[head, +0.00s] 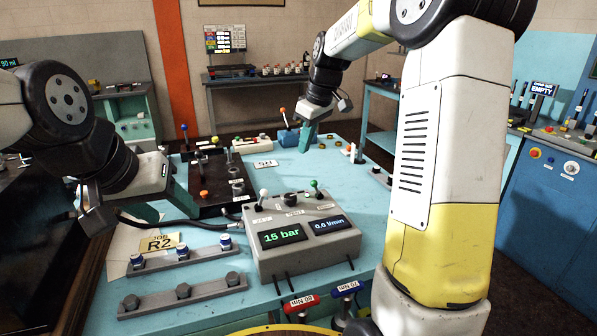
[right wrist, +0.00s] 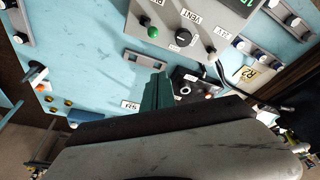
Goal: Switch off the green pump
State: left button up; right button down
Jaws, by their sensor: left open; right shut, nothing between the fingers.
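A grey control box (head: 305,240) on the light blue table shows "15 bar" and "0.0 l/min". On its top, a green-knobbed lever (head: 314,184) stands at the right, beside a black knob and a white-knobbed lever (head: 263,193). In the right wrist view the green knob (right wrist: 153,32) is at the upper middle, beside a partly legible label. My right gripper (head: 306,138) is shut and empty beyond the box, apart from the lever; its fingers (right wrist: 156,95) show below the knob. My left gripper (head: 165,204) is open and empty left of the box.
A dark tray (head: 210,200) with fittings and a black hose lie left of the box. Fitting racks (head: 183,296) and the R2 card (head: 160,243) are at the front left. Red and blue tagged parts (head: 300,303) sit at the front edge.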

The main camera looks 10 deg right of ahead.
jog(key=shift+f, duration=0.1)
send_over(310, 197)
jog(key=w+a, duration=0.3)
jog(key=f, duration=0.9)
jog(key=shift+s+a+f, duration=0.15)
jog(key=shift+s+f, duration=0.1)
jog(key=shift+f, duration=0.05)
jog(key=shift+s+d+r, duration=0.25)
jog(key=shift+s+d, duration=0.7)
jog(key=shift+d, duration=0.05)
jog(key=shift+s+d, duration=0.35)
jog(key=shift+d, duration=0.05)
jog(key=shift+d+y, duration=0.2)
jog(key=shift+y, duration=0.1)
